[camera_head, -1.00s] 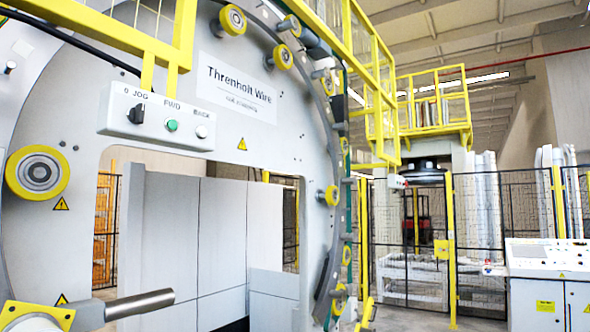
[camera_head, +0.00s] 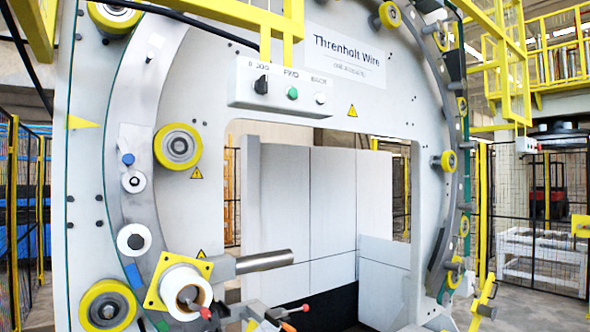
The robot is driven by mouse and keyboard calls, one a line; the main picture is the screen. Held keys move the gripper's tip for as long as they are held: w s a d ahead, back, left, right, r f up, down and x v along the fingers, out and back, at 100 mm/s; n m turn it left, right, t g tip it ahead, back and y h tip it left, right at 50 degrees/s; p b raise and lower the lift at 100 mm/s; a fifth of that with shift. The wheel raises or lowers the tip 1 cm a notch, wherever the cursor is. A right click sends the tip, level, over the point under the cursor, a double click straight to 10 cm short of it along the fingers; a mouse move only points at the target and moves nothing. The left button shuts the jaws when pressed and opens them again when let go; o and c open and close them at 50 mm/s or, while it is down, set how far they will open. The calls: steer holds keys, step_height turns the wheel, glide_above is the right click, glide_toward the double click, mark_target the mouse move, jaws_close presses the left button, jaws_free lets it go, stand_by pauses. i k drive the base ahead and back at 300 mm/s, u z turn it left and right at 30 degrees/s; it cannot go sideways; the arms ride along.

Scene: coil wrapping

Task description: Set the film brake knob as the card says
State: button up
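A large grey ring machine fills the view. A white film roll (camera_head: 187,287) sits on a yellow square plate (camera_head: 157,295) at the lower left of the ring. A small red knob-like tip (camera_head: 206,313) shows in front of the roll; I cannot tell whether it is the film brake knob. A pale card-like patch (camera_head: 136,138) is on the ring at the upper left, with a small blue round part (camera_head: 128,159) at its lower edge. No writing on it can be read. My gripper is not in view.
A control box (camera_head: 290,95) with a black selector, a green button and a white button hangs below the "Threnholt Wire" sign (camera_head: 345,55). A grey bar (camera_head: 264,261) juts right near the roll. Black mesh fences (camera_head: 540,215) stand at both sides.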

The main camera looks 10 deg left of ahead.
mark_target(135, 242)
steer(key=u, duration=1.45)
